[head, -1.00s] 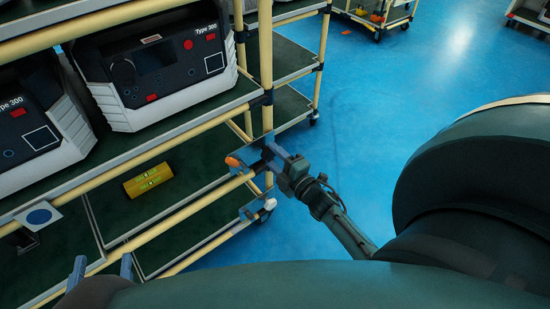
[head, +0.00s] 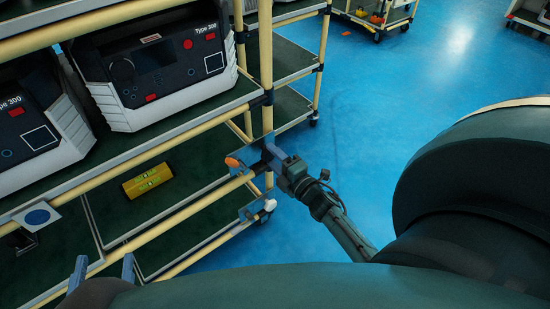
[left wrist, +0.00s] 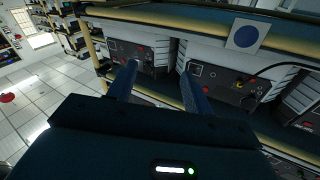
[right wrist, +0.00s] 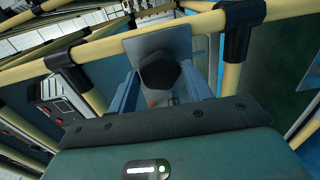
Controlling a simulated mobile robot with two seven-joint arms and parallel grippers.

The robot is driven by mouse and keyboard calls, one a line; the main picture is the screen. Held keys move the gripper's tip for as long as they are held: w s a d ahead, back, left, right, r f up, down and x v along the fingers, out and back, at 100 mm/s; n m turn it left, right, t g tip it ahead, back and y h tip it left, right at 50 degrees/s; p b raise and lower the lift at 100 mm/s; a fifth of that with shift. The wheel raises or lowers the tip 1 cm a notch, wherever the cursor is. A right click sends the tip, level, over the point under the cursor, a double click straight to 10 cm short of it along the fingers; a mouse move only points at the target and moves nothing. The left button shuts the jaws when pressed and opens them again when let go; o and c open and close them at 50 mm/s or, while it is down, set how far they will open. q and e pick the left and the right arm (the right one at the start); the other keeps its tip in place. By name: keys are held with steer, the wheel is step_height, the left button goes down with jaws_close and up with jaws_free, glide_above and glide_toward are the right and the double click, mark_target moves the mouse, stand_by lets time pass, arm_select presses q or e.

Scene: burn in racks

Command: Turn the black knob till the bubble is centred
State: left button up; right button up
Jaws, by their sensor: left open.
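The black knob (right wrist: 160,70) has a faceted head and stands in front of a grey plate in the right wrist view. My right gripper (right wrist: 161,88) has one finger on each side of it; whether they press on it is unclear. In the head view my right gripper (head: 268,150) is at the rack's corner post and hides the knob. A yellow level (head: 147,180) with green vials lies on the lower shelf; its bubble is too small to read. My left gripper (head: 101,270) is open and empty at lower left, before the rack; its fingers show in the left wrist view (left wrist: 159,75).
Type 300 units (head: 155,65) stand on the shelf above the level. Cream rack tubes (head: 165,145) run along the shelf edges. A blue-dot card (head: 38,216) is at the left. An orange piece (head: 232,162) is beside my right gripper. Blue floor (head: 400,75) is clear to the right.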

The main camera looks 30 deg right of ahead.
steer(key=o, duration=0.4)
steer(key=shift+s, duration=0.55)
arm_select(q)
steer(key=shift+a+f+n+g+y+p, duration=0.1)
steer(key=shift+a+n+g+y+p, duration=0.55)
steer(key=shift+p, duration=0.55)
arm_select(e)
steer(key=s, duration=0.8)
steer(key=s+d, duration=0.1)
steer(key=s, duration=0.3)
arm_select(q)
steer(key=shift+d, duration=0.15)
